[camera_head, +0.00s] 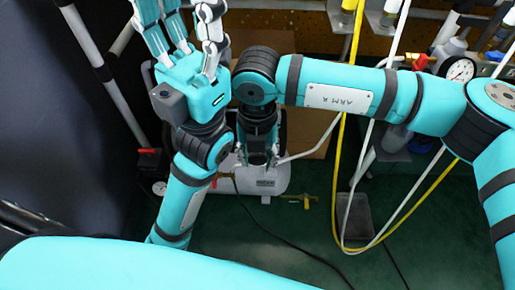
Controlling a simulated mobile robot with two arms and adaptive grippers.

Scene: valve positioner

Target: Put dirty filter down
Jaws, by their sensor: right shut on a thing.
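My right gripper (258,158) is black with pale fingertips and hangs downward at the end of my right arm, left of the middle. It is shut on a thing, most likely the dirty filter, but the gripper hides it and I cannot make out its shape. It is in front of a white tank (268,182), and I cannot tell whether they touch. My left gripper (188,28) is at the top left, its teal and grey fingers pointing up. The top edge of the view cuts off its tips, so I cannot tell whether it is open.
A yellow hose (340,190) and a pale hose run down to the green floor (270,240). A grey tray (354,228) lies at the hoses. A brass fitting (306,201) is beside the tank. A pressure gauge (461,69) and bottles stand at the upper right.

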